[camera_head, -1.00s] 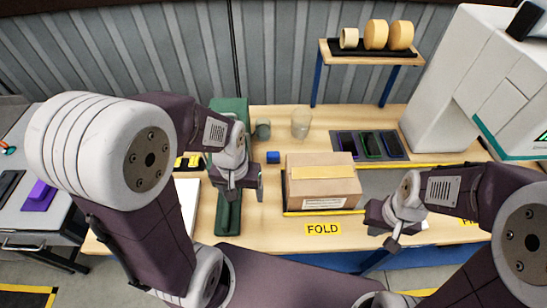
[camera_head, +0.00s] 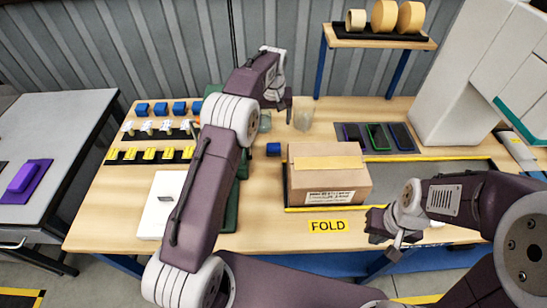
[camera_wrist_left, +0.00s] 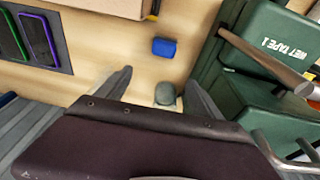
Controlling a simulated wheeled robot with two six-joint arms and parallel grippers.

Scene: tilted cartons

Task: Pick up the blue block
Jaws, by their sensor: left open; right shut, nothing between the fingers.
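A small blue block (camera_head: 273,149) lies on the wooden table just left of the cardboard carton (camera_head: 328,180). It also shows in the left wrist view (camera_wrist_left: 164,47), beyond my fingertips with bare wood around it. My left gripper (camera_head: 277,100) is at the back of the table, behind the block. In the left wrist view its two fingers (camera_wrist_left: 159,76) are spread, with nothing held between them. My right gripper (camera_head: 388,236) is shut and empty, in front of the carton on the right, away from the block.
A grey-green cup (camera_wrist_left: 166,94) stands close to my left fingers, and a clear cup (camera_head: 303,114) stands near it. A green tape dispenser (camera_wrist_left: 255,50) is beside the block. Several other blue blocks (camera_head: 160,108) lie at the back left. A raised shelf (camera_head: 380,42) holds tape rolls.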

